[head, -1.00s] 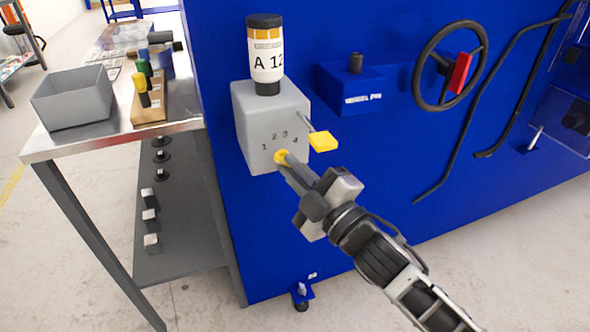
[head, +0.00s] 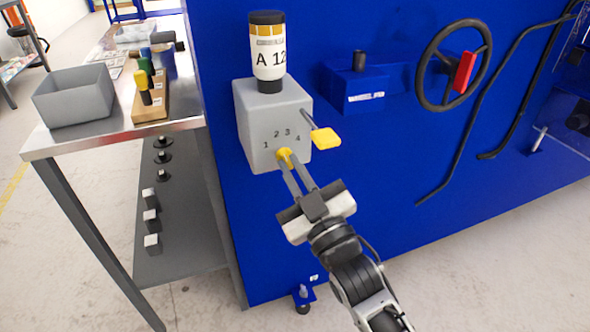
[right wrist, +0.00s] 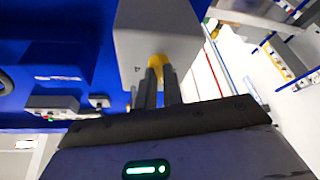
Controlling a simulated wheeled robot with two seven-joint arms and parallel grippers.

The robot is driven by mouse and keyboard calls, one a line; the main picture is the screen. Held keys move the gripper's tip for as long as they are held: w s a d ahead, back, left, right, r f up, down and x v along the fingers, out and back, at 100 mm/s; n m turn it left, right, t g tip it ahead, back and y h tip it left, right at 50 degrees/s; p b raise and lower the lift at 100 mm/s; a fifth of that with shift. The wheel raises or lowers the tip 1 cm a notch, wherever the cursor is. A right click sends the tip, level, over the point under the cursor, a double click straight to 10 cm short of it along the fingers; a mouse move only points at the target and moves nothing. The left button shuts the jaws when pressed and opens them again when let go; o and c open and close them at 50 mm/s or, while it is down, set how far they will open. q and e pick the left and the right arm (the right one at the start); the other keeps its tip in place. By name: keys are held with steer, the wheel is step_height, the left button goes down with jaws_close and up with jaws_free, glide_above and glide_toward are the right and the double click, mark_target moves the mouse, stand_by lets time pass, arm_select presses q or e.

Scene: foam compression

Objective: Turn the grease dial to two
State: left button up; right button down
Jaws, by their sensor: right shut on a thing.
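The yellow grease dial (head: 284,155) sits low on the front of a grey box (head: 262,125) on the blue machine. The numbers 1, 2, 3 and 4 are printed in an arc above it. My right gripper (head: 289,166) is shut on the dial, coming from below, with its fingertips on either side of it. In the right wrist view the dial (right wrist: 158,62) shows between the two fingers. The dial's exact pointing direction is hard to tell. My left gripper is not in view.
A bottle marked A 12 (head: 267,50) stands on the grey box. A yellow-ended lever (head: 326,138) sticks out at the box's right, close to the dial. A handwheel (head: 452,66) is farther right. A steel table (head: 110,128) with a grey bin (head: 74,95) stands left.

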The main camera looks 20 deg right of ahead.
steer(key=shift+r+m, duration=0.15)
steer(key=shift+m, duration=0.15)
steer(key=c, duration=1.5)
jaws_free()
steer(key=shift+w+a, duration=0.1)
steer(key=shift+w, duration=0.05)
steer(key=v, duration=1.6)
steer(key=shift+a, duration=0.1)
